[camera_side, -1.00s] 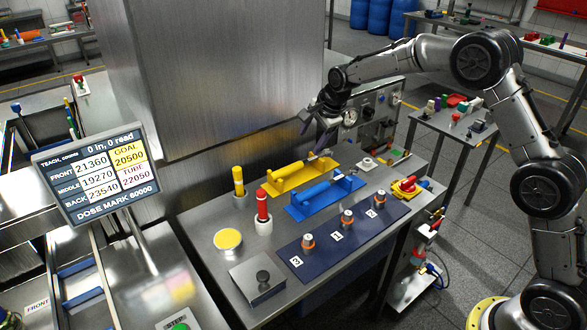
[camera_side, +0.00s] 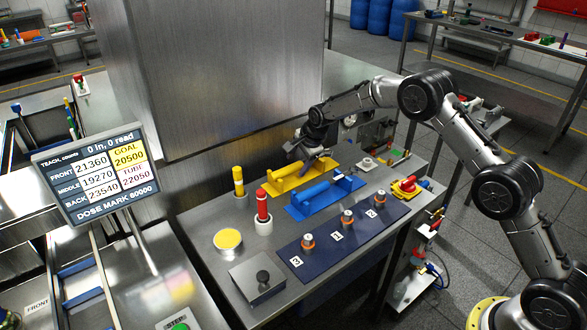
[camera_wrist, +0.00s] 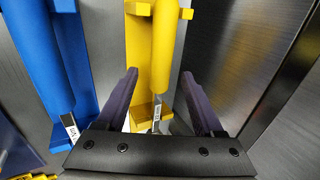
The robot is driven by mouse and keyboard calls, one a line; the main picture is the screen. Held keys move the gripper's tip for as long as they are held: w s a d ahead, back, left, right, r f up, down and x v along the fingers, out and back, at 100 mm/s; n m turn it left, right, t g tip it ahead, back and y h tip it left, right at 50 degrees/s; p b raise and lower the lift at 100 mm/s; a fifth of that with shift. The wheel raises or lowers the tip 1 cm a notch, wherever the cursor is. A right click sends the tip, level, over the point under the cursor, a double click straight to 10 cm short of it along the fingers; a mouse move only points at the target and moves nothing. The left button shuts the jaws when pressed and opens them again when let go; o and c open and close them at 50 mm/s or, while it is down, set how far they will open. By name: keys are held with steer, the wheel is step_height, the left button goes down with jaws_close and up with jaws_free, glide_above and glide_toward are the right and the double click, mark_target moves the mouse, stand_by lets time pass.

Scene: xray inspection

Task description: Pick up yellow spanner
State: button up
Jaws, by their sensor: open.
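The yellow spanner (camera_side: 287,173) lies in a yellow cradle (camera_side: 270,191) at the back of the steel table. In the wrist view its thick yellow handle (camera_wrist: 164,45) runs up the middle, with a pale labelled metal end (camera_wrist: 156,115) near my gripper. My gripper (camera_wrist: 160,75) is open, with one dark finger on each side of the spanner's line and nothing held. In the side view my gripper (camera_side: 308,162) is low over the right end of the yellow cradle. Whether the fingers touch the spanner cannot be told.
A blue spanner (camera_side: 322,192) in a blue cradle lies just in front, left in the wrist view. A steel wall (camera_side: 235,75) rises close behind. Red (camera_side: 263,206) and yellow (camera_side: 239,181) cylinders stand to the left. A dark numbered mat (camera_side: 318,248) lies in front.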

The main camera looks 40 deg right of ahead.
steer(key=shift+w+f, duration=0.4)
steer(key=shift+f, duration=0.2)
steer(key=shift+c, duration=0.3)
jaws_close()
stand_by(0.7)
